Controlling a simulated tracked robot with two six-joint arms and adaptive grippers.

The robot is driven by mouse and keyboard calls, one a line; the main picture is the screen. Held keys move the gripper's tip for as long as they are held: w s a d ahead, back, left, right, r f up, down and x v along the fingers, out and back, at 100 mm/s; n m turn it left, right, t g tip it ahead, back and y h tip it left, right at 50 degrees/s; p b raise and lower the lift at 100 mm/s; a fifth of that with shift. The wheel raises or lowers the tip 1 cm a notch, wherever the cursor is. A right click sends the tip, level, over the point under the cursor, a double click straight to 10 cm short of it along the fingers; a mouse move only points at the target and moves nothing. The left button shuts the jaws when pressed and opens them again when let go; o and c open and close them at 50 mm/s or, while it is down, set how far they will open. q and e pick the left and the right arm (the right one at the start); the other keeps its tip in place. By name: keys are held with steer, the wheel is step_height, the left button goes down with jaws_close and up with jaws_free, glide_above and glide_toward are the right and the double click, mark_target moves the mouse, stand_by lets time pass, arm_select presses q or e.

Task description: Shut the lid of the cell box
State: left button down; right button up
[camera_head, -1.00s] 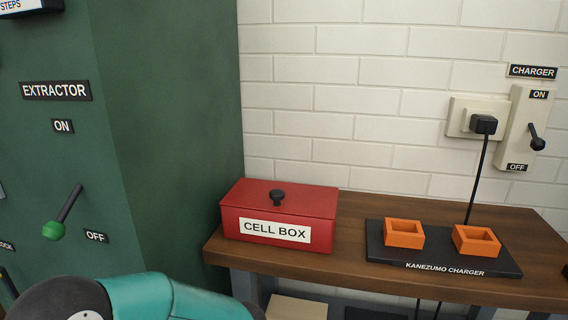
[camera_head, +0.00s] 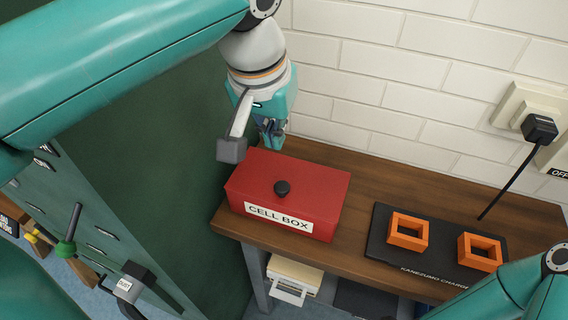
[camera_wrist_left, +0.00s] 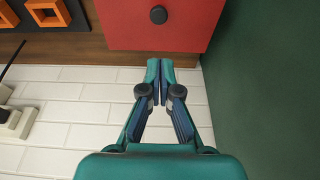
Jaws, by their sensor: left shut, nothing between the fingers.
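The red cell box (camera_head: 310,190) stands on the wooden table with its lid lying flat on top, looking closed. A black round knob (camera_head: 282,187) sits on the lid, and a white CELL BOX label is on its front. My left gripper (camera_head: 272,142) comes down behind the box's back left edge, fingers together and empty. In the left wrist view the shut fingertips (camera_wrist_left: 160,62) are by the back edge of the red lid (camera_wrist_left: 185,30); I cannot tell whether they touch it. My right gripper is out of view.
A black charger base (camera_head: 380,235) with two orange square holders (camera_head: 408,232) is right of the box on the wooden table (camera_head: 355,165). A dark green cabinet (camera_head: 160,180) stands close on the left, and a white brick wall (camera_head: 400,80) is behind.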

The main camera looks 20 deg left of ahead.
arm_select(q)
glide_toward(282, 184)
steer(key=x, duration=0.5)
steer(key=shift+w+b, duration=0.3)
steer(key=shift+f, duration=0.7)
steer(key=shift+f, duration=0.1)
